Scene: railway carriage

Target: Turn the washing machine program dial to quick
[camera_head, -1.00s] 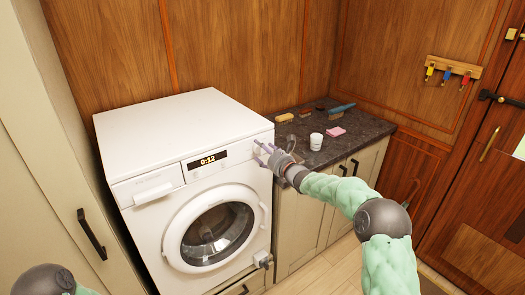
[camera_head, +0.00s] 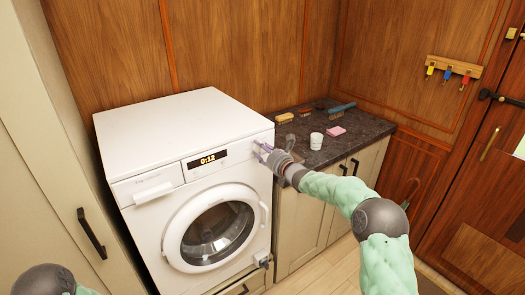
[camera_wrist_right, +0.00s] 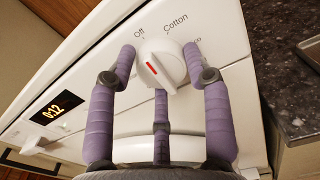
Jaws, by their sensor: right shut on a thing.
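The white washing machine (camera_head: 150,205) stands against the wooden wall. Its display (camera_head: 207,159) reads 0:12. The round white program dial (camera_wrist_right: 172,58) has a red mark on its left part; in the head view my fingers cover it. The labels "Off" (camera_wrist_right: 139,32) and "Cotton" (camera_wrist_right: 176,23) show above the dial. Another label to the right is partly hidden by a finger. My right gripper (camera_head: 262,149) is at the machine's top right front, its purple fingers closed around the dial. My left gripper is out of view.
A dark countertop (camera_head: 365,126) right of the machine holds brushes, a white cup (camera_head: 316,141) and a pink sponge (camera_head: 336,131). The round door (camera_head: 213,233) below the panel is shut. A tall cabinet (camera_head: 45,150) stands on the left.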

